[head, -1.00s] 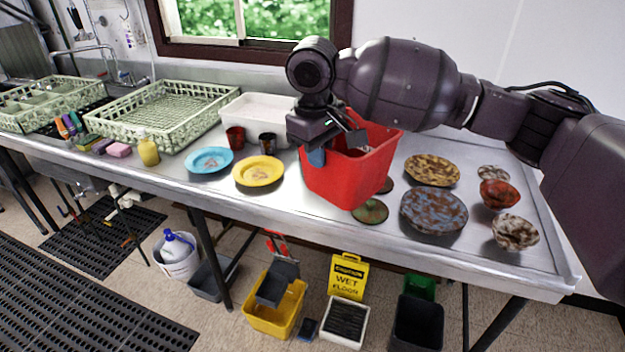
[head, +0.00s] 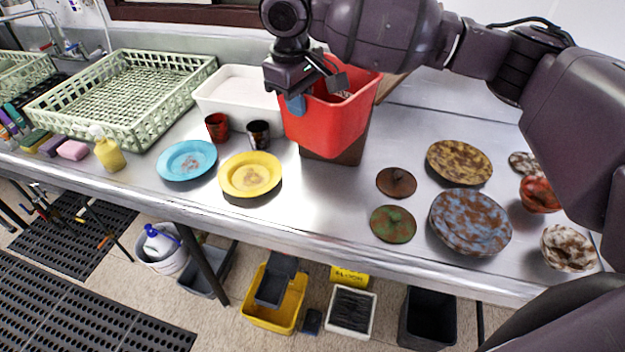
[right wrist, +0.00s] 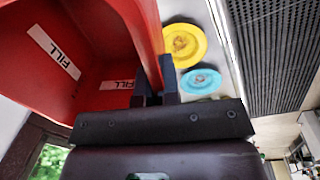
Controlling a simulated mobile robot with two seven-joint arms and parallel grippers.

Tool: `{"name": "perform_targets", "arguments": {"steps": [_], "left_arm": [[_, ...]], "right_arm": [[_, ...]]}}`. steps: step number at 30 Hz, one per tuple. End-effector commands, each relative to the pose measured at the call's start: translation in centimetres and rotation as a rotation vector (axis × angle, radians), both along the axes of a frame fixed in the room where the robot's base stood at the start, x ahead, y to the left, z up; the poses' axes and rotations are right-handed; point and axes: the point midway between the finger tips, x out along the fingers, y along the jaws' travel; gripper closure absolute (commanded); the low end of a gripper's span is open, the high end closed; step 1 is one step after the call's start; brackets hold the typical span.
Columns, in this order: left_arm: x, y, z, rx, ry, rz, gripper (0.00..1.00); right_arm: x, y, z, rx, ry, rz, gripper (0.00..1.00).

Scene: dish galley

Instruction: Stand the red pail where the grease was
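The red pail (head: 325,125) is held by its rim in my right gripper (head: 318,88), above the steel counter. It looks roughly upright. In the right wrist view the dark fingers (right wrist: 155,88) pinch the wall of the red pail (right wrist: 95,60), whose inside shows white "FILL" labels. A brown thing (head: 392,87), partly hidden, shows behind the pail; a dark brown patch is also below it, and I cannot tell whether that is the same thing or a shadow. I see no grease that I can identify. My left gripper is not in view.
Left of the pail are a dark cup (head: 258,134), a red cup (head: 217,127), a yellow plate (head: 250,175), a blue plate (head: 187,160) and a white tub (head: 240,102). To the right are brown (head: 396,182) and green (head: 393,223) discs and speckled dishes (head: 470,222). Bins stand below.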

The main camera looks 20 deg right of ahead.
Motion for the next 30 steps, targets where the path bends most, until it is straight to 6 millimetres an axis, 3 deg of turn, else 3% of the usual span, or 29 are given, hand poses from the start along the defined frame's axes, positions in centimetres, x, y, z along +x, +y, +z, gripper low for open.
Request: {"name": "perform_targets", "arguments": {"steps": [8, 18, 22, 30], "left_arm": [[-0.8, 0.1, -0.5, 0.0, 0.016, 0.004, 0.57], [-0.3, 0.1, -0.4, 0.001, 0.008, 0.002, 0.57], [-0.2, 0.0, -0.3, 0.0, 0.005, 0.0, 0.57], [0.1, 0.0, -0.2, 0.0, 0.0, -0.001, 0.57]], "right_arm": [[-0.1, 0.0, -5.7, -0.001, 0.003, 0.001, 1.0], [-0.1, 0.0, -12.7, 0.0, 0.002, 0.0, 1.0], [0.0, 0.0, -14.5, 0.0, 0.001, -0.001, 1.0], [0.0, 0.0, -16.0, -0.001, 0.001, 0.0, 1.0]]}}
